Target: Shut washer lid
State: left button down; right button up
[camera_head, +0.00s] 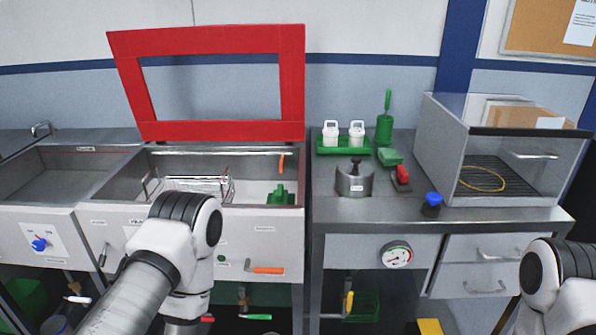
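The washer lid (210,130) is a red rectangular frame with an open or see-through middle. It stands raised at the back edge of the washer basin (258,165), tilted up near the wall. The basin is open, with a wire basket (190,184) and a green part (281,196) inside. My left arm comes in at the lower left in front of the washer, and its gripper is not visible. My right arm shows at the lower right corner, and its gripper is out of view. Neither arm touches the lid.
A steel sink (60,175) adjoins the washer on the left. The right bench (380,212) holds a green tray (330,151) with two white bottles, a round steel fixture (354,181), a red-topped block (402,177), a blue-capped jar (432,204) and a clear-fronted cabinet (500,150).

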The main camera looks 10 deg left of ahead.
aim_at(125, 46)
jog(key=u, duration=0.9)
jog(key=i+j+z, duration=0.2)
jog(key=j, duration=0.3)
jog(key=j+z, duration=0.15)
jog(key=j, duration=0.35)
jog(key=i+j+z, duration=0.2)
jog(key=j, duration=0.3)
jog(key=k, duration=0.05)
